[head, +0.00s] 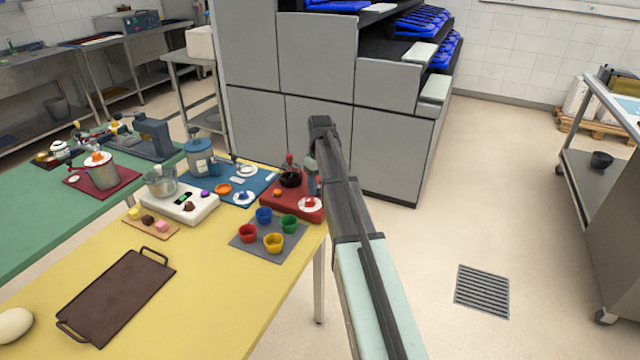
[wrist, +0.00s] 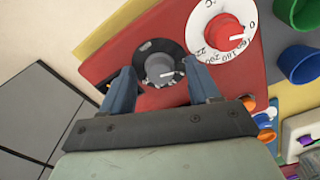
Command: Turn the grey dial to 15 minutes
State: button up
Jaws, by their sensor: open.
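The grey dial (wrist: 160,68) sits on a black scale disc on the red panel (wrist: 118,58). A light pointer line on its face points right in the wrist view. The scale marks are too small to read. My gripper (wrist: 159,72) is open, with one blue-grey finger on each side of the dial; I cannot tell whether either touches it. In the head view my gripper (head: 311,183) is over the red panel (head: 283,205) at the yellow table's right edge, and I cannot make out the grey dial there.
A red dial (wrist: 229,31) on a white temperature scale is close to the right finger. Green (wrist: 298,10) and blue (wrist: 299,64) cups stand beyond it. A brown tray (head: 117,297) lies on the yellow table.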

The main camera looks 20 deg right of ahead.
jog(key=c, duration=1)
jog(key=shift+m, duration=0.3)
jog(key=m, duration=0.4)
jog(key=shift+m, duration=0.3)
jog(key=m, duration=1)
jog(key=shift+m, duration=0.4)
jog(key=m, duration=0.5)
jog(key=shift+m, duration=0.4)
